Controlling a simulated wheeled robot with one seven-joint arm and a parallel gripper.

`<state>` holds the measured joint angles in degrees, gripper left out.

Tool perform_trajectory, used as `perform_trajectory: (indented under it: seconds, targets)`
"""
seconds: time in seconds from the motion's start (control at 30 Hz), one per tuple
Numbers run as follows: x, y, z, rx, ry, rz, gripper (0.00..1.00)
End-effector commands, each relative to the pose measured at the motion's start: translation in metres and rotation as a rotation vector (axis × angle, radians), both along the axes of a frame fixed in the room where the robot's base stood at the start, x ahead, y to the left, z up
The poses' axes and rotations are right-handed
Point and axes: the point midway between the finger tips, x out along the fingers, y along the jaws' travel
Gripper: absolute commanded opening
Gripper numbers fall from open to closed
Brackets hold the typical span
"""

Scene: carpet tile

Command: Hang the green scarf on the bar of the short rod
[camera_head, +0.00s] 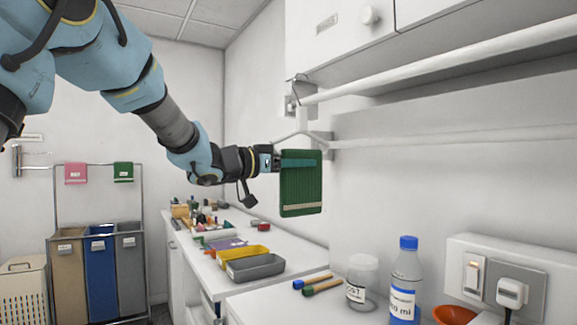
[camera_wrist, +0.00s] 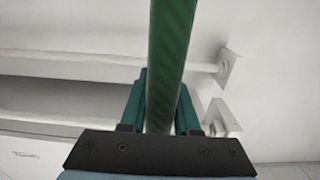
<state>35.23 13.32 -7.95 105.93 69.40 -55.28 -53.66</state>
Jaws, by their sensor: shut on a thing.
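The green scarf (camera_head: 301,191) is a folded, ribbed cloth with a pale stripe near its lower edge. My gripper (camera_head: 300,162) is shut on its upper part, and the scarf hangs down in the air. In the wrist view the scarf (camera_wrist: 172,45) appears as a narrow upright strip between the two teal fingers (camera_wrist: 163,95). Two white bars run along the right wall: an upper bar (camera_head: 440,62) and a lower bar (camera_head: 430,136). The scarf is beside the lower bar's near-left end; I cannot tell whether they touch. Which bar belongs to the short rod is unclear.
A wall bracket (camera_head: 298,98) holds the upper bar's end below a white cabinet (camera_head: 345,35). The counter below carries a grey tray (camera_head: 255,267), a yellow tray (camera_head: 243,253), a jar (camera_head: 361,280) and a blue-capped bottle (camera_head: 405,280). Air left of the scarf is taken by my arm.

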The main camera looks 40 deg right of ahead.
Motion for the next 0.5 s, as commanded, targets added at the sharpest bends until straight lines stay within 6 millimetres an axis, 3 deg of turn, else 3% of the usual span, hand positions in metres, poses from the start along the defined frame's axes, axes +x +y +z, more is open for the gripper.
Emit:
perform_trajectory:
  seconds: [0.5]
  targets:
    - [-0.004, -0.06, -0.001, -0.001, 0.002, -0.002, 0.0]
